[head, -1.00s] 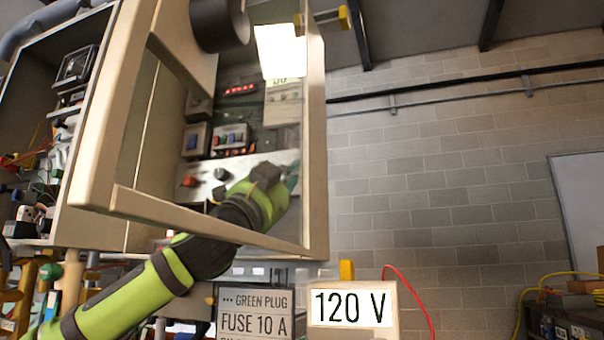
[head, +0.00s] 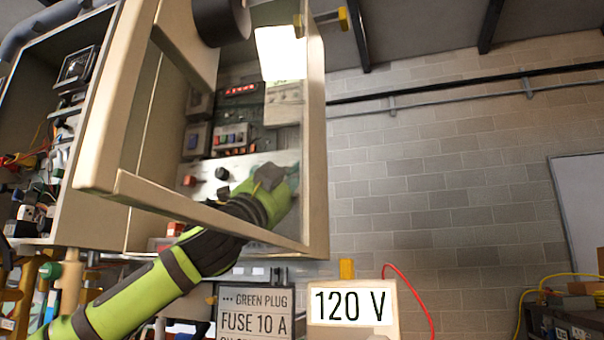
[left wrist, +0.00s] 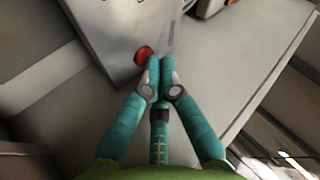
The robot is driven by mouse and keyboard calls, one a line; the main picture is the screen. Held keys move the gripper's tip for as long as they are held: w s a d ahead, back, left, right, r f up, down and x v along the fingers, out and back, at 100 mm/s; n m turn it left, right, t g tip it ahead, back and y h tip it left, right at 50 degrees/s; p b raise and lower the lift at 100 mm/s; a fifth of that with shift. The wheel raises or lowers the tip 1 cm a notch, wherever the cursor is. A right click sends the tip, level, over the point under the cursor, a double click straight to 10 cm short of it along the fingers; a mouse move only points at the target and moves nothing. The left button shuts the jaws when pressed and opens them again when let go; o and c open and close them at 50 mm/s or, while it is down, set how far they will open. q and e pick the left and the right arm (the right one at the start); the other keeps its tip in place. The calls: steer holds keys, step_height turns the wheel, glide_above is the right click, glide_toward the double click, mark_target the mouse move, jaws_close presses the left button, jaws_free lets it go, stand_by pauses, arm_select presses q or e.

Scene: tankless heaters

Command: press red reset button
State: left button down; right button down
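A round red button (left wrist: 144,54) sits on a grey panel (left wrist: 95,30) in the left wrist view. My left gripper (left wrist: 160,62) has its teal fingers together, nothing visible between them. Its fingertips are right beside the button, partly overlapping its edge; I cannot tell if they touch it. In the head view my left gripper (head: 293,178) reaches into the open cabinet at the panel's right end, mostly hidden by my green wrist. The button by the fingers is hidden there. My right gripper is in neither view.
An orange-red knob (head: 189,181) and a black knob (head: 222,174) are left on the panel. A "120 V" box (head: 352,310) stands below.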

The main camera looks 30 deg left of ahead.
arm_select(q)
steer(key=shift+w, duration=0.15)
stand_by(0.5)
steer(key=shift+s+d, duration=0.15)
steer(key=shift+s, duration=0.6)
steer(key=s, duration=0.2)
steer(key=s+d+p, duration=0.1)
steer(key=s, duration=0.1)
steer(key=shift+s, duration=0.4)
stand_by(0.6)
